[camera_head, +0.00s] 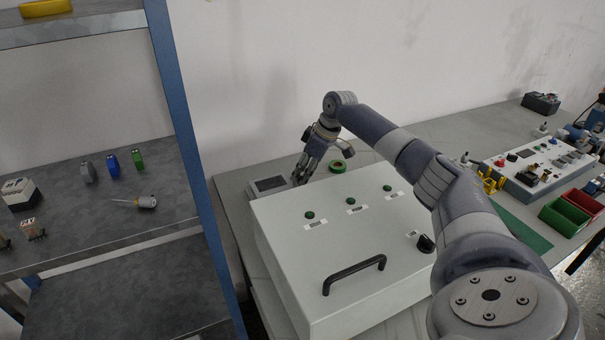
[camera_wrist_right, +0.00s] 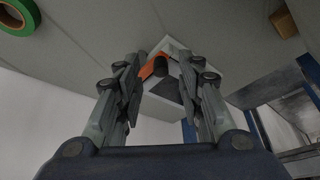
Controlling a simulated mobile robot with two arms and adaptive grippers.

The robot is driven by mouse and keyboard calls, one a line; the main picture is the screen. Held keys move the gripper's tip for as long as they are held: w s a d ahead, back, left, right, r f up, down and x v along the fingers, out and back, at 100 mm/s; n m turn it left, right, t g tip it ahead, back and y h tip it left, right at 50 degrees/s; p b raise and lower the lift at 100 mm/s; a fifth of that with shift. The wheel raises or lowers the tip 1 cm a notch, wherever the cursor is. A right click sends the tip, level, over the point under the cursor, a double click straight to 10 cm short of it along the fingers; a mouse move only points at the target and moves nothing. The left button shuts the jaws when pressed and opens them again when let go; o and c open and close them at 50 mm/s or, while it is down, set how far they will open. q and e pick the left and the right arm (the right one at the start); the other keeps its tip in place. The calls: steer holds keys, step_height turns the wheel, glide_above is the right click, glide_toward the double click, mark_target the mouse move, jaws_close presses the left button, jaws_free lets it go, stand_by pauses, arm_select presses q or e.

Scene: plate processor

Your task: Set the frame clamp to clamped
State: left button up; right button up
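My right gripper (camera_head: 301,180) is low over the back of the bench, beside a small light box with a dark top panel (camera_head: 268,184). In the right wrist view its two fingers (camera_wrist_right: 162,75) are spread apart. Beyond and between them is the white box (camera_wrist_right: 174,46), with an orange part (camera_wrist_right: 149,68) and a dark rounded part (camera_wrist_right: 161,65) on it. I cannot tell whether a finger touches these parts. I cannot identify the frame clamp for certain, or its setting. My left gripper is not in view.
A large pale cabinet (camera_head: 335,260) with a black handle (camera_head: 354,273), green buttons and a black knob stands in front. A green tape roll (camera_head: 338,167) lies right of the gripper. A blue-posted shelf (camera_head: 187,130) is at left. A control panel (camera_head: 540,165) and bins are at right.

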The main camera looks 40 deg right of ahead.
steer(key=shift+x, duration=0.75)
jaws_close()
steer(key=shift+r, duration=0.1)
